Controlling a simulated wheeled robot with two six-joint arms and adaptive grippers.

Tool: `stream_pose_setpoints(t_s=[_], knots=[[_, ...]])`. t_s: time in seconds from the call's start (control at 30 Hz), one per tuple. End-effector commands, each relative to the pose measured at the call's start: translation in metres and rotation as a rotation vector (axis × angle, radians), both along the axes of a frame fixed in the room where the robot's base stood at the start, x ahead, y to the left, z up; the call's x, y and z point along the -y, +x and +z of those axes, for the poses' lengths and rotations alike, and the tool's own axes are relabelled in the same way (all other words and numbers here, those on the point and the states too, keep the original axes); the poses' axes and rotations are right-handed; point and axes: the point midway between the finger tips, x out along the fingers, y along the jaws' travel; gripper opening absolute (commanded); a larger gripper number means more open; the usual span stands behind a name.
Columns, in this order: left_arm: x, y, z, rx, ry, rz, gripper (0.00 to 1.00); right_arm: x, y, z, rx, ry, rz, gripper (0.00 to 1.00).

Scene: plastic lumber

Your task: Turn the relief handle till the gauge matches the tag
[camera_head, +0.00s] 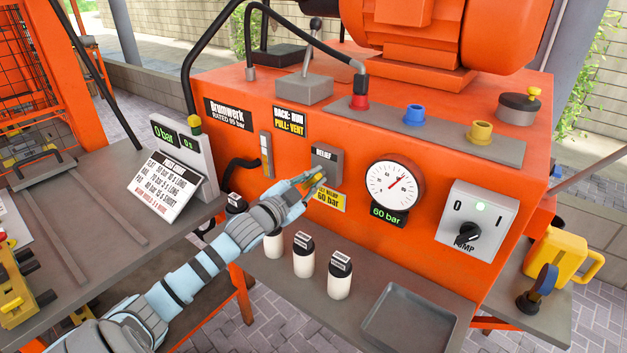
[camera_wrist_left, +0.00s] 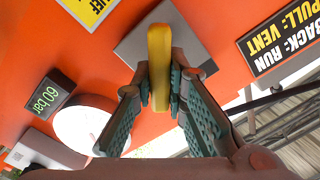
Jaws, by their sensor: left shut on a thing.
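The relief block (camera_head: 327,165) is a grey box labelled RELIEF on the orange power unit. My left gripper (camera_head: 312,179) is at its front, shut on the yellow relief handle (camera_wrist_left: 159,65), which stands between the two fingers in the left wrist view. In the head view the gripper mostly hides the handle. The yellow tag (camera_head: 328,200) below the block reads 60 bar. The round gauge (camera_head: 392,187) has a red needle pointing to the upper right, and its green display (camera_head: 389,215) reads 60 bar. My right gripper is not in view.
A pump switch box (camera_head: 477,222) with a lit green lamp is right of the gauge. A grey tray (camera_head: 410,318) and several white bottles (camera_head: 340,275) sit on the shelf below. A display stand (camera_head: 184,155) reading 0 bar is at left.

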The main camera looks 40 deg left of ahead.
Motion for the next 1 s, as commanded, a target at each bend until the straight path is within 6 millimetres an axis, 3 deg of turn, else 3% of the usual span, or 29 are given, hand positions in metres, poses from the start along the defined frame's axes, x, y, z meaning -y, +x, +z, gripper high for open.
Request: stream_pose_setpoints(t_s=[0.3, 0.33, 0.47, 0.8, 1.0], knots=[[0.000, 0.000, -0.002, -0.004, -0.001, 0.000, 0.00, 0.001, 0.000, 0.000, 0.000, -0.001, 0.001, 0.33], [0.000, 0.000, -0.002, -0.004, -0.002, 0.000, 0.14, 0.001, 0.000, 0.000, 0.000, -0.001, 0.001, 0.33], [0.000, 0.000, -0.002, -0.004, -0.001, 0.000, 0.33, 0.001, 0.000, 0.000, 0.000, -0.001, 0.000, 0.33], [0.000, -0.002, -0.001, -0.002, -0.001, 0.001, 0.33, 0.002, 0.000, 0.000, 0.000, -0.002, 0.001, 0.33], [0.000, -0.022, -0.002, -0.006, 0.008, 0.000, 0.33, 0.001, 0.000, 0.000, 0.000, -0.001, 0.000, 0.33]])
